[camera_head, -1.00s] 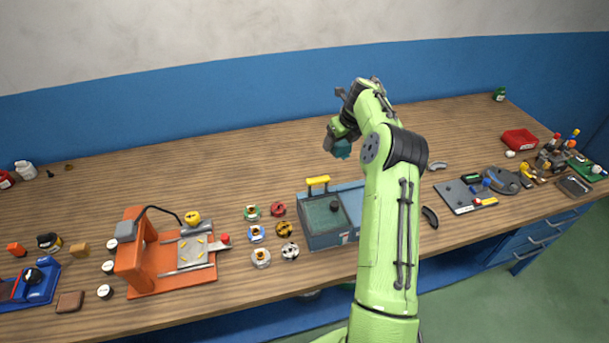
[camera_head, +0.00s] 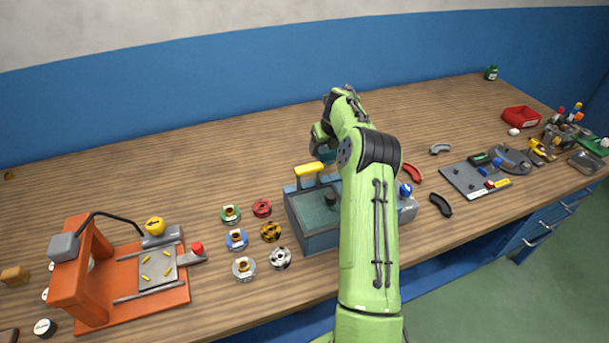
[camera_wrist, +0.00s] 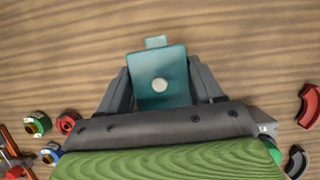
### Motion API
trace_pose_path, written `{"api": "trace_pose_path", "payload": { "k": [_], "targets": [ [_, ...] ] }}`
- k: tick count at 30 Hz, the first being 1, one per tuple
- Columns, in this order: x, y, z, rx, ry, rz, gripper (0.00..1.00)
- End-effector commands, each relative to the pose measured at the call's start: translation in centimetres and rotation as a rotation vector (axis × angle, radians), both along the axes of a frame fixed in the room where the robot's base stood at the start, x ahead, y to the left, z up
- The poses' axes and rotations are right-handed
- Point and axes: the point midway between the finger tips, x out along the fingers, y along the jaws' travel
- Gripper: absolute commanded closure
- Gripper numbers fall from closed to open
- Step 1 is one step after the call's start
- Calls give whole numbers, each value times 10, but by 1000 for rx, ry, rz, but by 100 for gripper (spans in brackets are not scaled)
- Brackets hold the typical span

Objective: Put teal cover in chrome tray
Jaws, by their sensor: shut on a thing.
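The teal cover (camera_wrist: 160,80) is a small teal plate with a pale round spot and a small tab. In the wrist view it sits between the two fingers of my gripper (camera_wrist: 162,88), which is shut on it above bare wood. In the head view the cover (camera_head: 325,154) shows partly below my gripper (camera_head: 322,146), behind the grey-teal fixture and its yellow handle. The chrome tray (camera_head: 586,162) is a small shiny metal dish at the far right of the bench, far from my gripper.
The teal fixture (camera_head: 309,238) stands near my arm, with several round coloured parts to its left. An orange press (camera_head: 82,290) is at left. A grey board (camera_head: 466,185), a red bin (camera_head: 521,117) and small tools lie at right. The back of the bench is mostly clear.

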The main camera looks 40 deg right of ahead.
Motion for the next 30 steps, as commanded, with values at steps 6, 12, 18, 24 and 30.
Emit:
{"api": "trace_pose_path", "payload": {
  "k": [6, 12, 18, 24, 30],
  "targets": [
    [0, 0, -36, 1, 2, 0, 66],
    [0, 0, -74, 1, 2, 0, 66],
    [0, 0, -74, 1, 0, 0, 66],
    [0, 0, -77, 1, 0, 0, 26],
    [0, 0, -77, 1, 0, 0, 9]
  ]
}}
